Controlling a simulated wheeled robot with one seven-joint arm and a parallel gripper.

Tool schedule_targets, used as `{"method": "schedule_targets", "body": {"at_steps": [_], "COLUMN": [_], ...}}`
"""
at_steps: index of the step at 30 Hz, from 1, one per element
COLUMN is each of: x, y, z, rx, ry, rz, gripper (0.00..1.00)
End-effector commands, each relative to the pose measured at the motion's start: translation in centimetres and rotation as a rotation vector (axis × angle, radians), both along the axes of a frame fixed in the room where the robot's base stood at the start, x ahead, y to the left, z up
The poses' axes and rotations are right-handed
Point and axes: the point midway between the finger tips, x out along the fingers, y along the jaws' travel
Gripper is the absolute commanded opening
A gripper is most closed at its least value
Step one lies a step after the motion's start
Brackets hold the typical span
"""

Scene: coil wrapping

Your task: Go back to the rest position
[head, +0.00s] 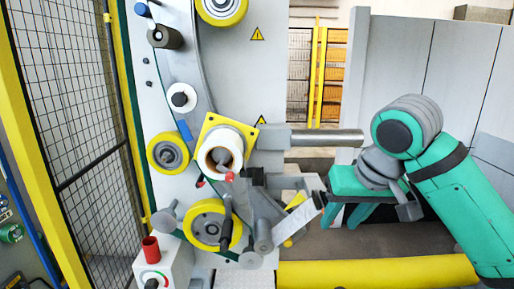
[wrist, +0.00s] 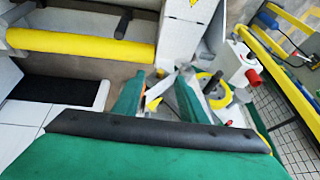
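My gripper (head: 343,222) is at the end of my green arm on the right of the head view, pointing down. Its two green fingers stand apart with nothing held between them. The fingers also show in the wrist view (wrist: 157,88), with a clear gap between them. My gripper is to the right of the wrapping machine (head: 268,75), below the level of its grey horizontal bar (head: 325,138), and apart from the machine's rollers. A white roll (head: 220,158) sits on the yellow square plate in the middle of the machine.
Yellow-rimmed rollers (head: 208,224) and a box with a red button (head: 151,249) are on the machine's left. A yellow floor bar (head: 380,271) runs along the bottom right. Grey panels (head: 430,50) stand behind my arm. Yellow-framed mesh fencing (head: 70,90) closes the left side.

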Motion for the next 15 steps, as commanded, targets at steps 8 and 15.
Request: {"method": "schedule_targets", "body": {"at_steps": [8, 15], "x": [2.6, 6.0], "y": [2.5, 7.1], "z": [-2.3, -5.4], "rx": [0.115, 0.293], "ry": [-0.087, -0.216], "rz": [0.053, 0.116], "gripper": [0.38, 0.38]}}
